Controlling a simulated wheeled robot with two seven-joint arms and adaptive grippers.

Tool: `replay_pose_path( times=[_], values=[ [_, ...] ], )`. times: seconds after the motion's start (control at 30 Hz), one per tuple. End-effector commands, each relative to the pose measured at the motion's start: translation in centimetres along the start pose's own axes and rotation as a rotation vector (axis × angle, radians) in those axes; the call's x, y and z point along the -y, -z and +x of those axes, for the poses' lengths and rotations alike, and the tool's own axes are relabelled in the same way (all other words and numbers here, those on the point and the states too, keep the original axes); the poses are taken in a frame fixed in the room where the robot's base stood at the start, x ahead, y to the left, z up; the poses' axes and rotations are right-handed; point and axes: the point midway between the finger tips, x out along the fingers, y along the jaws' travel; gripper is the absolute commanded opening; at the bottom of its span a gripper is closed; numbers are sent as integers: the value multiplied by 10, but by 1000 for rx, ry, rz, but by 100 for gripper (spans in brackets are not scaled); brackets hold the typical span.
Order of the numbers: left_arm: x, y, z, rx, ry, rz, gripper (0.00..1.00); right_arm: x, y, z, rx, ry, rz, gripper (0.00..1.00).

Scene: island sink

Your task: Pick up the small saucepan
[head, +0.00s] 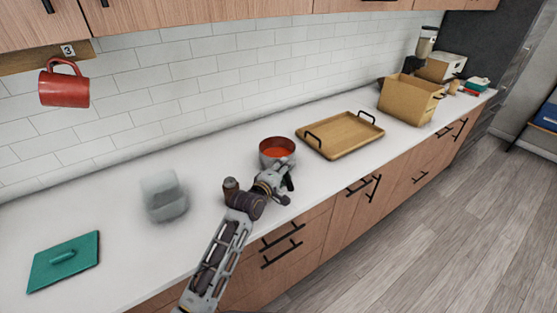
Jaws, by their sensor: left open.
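The gripper is open. It covers the near part of the pan, and no handle of the pan can be made out. I cannot tell whether the fingers touch it. My right gripper is not in view.
A wooden tray with black handles (340,136) lies just right of the pan. A tan box (410,98) stands farther right. A red mug (64,84) hangs above.

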Motion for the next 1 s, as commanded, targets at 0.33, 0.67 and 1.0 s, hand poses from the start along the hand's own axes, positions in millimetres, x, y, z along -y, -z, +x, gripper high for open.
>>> replay_pose_path(
  times=[0.33, 0.67, 1.0],
  values=[
    [0, 0, 0, 0, 0, 0, 26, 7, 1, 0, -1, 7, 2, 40],
    [0, 0, 0, 0, 1, 0, 0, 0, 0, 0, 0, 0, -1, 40],
    [-2, 1, 0, -1, -4, 1, 0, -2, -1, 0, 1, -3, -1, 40]
  ],
)
